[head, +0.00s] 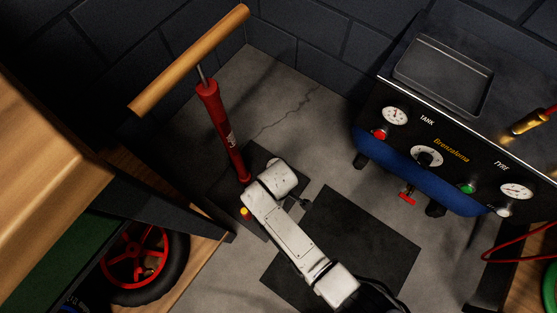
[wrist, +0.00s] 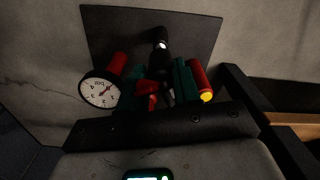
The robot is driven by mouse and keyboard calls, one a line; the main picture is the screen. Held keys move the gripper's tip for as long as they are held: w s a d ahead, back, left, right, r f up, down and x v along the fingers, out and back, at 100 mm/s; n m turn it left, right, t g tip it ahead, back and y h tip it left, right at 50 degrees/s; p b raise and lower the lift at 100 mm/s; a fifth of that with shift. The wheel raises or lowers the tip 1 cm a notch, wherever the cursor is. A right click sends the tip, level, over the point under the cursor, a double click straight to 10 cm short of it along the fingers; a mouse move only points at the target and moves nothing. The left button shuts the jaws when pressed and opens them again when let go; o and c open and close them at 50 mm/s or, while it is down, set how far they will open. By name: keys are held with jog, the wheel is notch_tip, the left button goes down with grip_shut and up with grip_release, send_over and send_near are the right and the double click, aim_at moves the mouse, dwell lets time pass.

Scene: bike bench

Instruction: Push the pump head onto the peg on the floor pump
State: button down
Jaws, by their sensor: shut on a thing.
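The floor pump (head: 222,125) stands upright in the head view, with a red barrel, a wooden handle (head: 190,60) and a dark base plate. My gripper (wrist: 160,88) is low over that base in the wrist view, its dark green pads closed around the pump head (wrist: 148,93), of which a red part shows. A black upright piece with a bright spot (wrist: 160,45) rises just beyond the pads. A red cylinder with a yellow end (wrist: 204,88) is right of the jaws. My wrist hides the jaws in the head view. I cannot make out the peg clearly.
A round white gauge (wrist: 102,90) is close left of the jaws. The compressor (head: 430,150) stands to the right. A bench (head: 50,110) and a red-rimmed wheel (head: 135,258) are at the left. A dark mat (head: 370,245) lies on the floor. Brick walls close off the back.

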jog(key=shift+f+b, duration=1.1)
jog(key=shift+f, duration=0.55)
jog(key=c, duration=0.7)
grip_release()
notch_tip(320, 180, up, 11)
jog(key=p, duration=0.6)
jog(key=s+d+r+m, duration=0.4)
jog(key=d+r+m, duration=0.1)
jog(key=d, duration=0.4)
jog(key=s+d+r+m+t, duration=0.1)
jog(key=s+d+r+m, duration=0.4)
jog(key=d, duration=0.3)
jog(key=s+d+r+m, duration=0.4)
jog(key=d+r, duration=0.2)
jog(key=d, duration=0.3)
jog(key=r+p, duration=3)
jog(key=r, duration=0.1)
jog(key=shift+s+d+p, duration=0.2)
jog(key=shift+s+p, duration=0.1)
jog(key=shift+p, duration=0.1)
